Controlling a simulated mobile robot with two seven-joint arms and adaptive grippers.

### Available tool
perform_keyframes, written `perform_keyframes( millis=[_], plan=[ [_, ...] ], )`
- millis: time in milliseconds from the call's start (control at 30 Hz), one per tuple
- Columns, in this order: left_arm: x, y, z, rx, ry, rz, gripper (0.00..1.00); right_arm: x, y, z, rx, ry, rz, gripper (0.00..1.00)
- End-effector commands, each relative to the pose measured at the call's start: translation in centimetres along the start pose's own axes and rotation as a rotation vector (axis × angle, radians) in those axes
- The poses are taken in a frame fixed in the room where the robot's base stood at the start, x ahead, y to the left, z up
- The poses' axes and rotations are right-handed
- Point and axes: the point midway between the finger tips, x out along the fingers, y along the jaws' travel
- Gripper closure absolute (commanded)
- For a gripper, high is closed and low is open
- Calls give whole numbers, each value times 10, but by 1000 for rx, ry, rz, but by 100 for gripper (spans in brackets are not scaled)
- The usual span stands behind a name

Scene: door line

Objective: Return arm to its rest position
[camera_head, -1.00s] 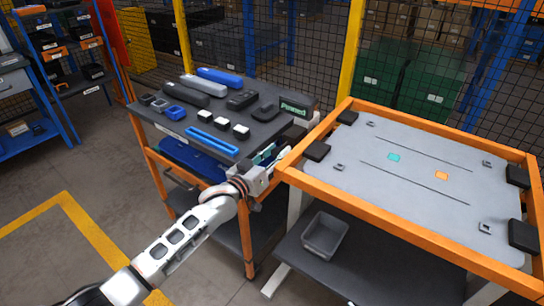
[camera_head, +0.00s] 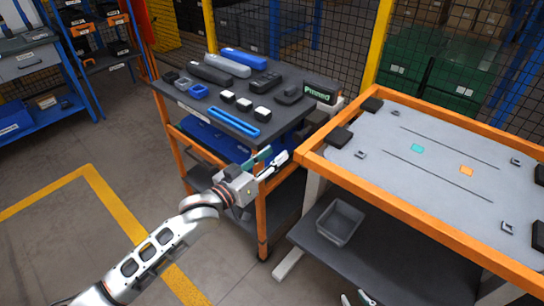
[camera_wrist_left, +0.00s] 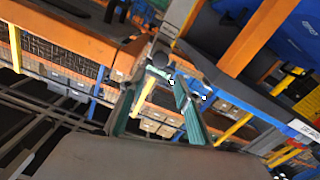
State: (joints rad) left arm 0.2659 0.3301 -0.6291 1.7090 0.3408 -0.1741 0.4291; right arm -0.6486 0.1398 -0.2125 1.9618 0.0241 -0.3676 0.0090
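My left gripper (camera_head: 269,160) is on the arm that comes in from the lower left in the head view. It is in front of the orange-framed cart, near its front right corner post and below its top. Its two fingers are apart, with nothing between them. The left wrist view also shows its two green fingers (camera_wrist_left: 160,108) spread and empty. At the bottom edge of the head view, small pale tips (camera_head: 356,298) look like my right gripper. Most of it is out of frame.
To the right stands an orange-framed table (camera_head: 400,205) with a grey board. A grey bin (camera_head: 341,222) sits on its lower shelf. The floor (camera_head: 60,240) at left is open.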

Motion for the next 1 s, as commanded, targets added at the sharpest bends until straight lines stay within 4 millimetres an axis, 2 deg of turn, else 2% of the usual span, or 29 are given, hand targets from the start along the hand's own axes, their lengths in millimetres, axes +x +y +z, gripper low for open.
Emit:
perform_keyframes(
  millis=[367,467,567,767,867,1000],
  plan=[
    [0,0,1,0,-2,-1,68,0,0,0,1,1,0,74],
    [-7,0,12,0,-13,-13,68,0,0,0,1,1,0,74],
    [-25,-3,38,10,-42,-46,68,0,0,-1,1,2,0,74],
    [-96,-12,116,62,-154,-166,68,0,0,-1,1,2,0,74],
    [-139,-17,154,100,-228,-230,68,0,0,-1,1,2,0,74],
    [-207,-22,202,161,-350,-313,68,0,0,-1,1,1,0,74]
  ],
)
